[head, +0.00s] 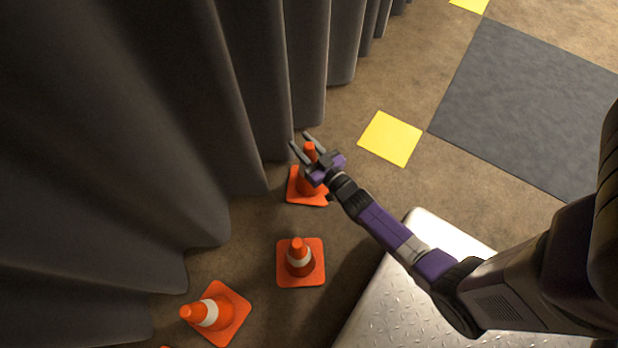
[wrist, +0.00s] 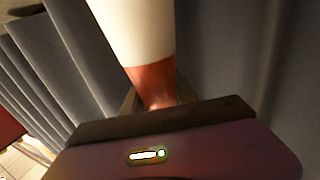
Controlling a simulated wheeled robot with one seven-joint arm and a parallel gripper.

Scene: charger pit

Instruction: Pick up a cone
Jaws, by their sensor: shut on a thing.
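An orange cone (head: 306,196) with a square base stands beside the dark curtain in the head view. My gripper (head: 301,140) is at its upper part, with a finger on either side, shut on it. In the wrist view the cone (wrist: 153,82) fills the upper middle, an orange part below a broad white band, close against my gripper. The gripper hides part of the cone in the head view. I cannot tell whether its base touches the floor. A second cone (head: 300,258) stands upright nearer, and a third cone (head: 208,314) is at the lower left, apparently tilted.
A grey pleated curtain (head: 220,120) runs along the left, very close to the held cone. A metal tread-plate surface (head: 400,310) lies at the lower right. Yellow squares (head: 391,138) and a dark grey panel (head: 520,110) mark the open brown floor.

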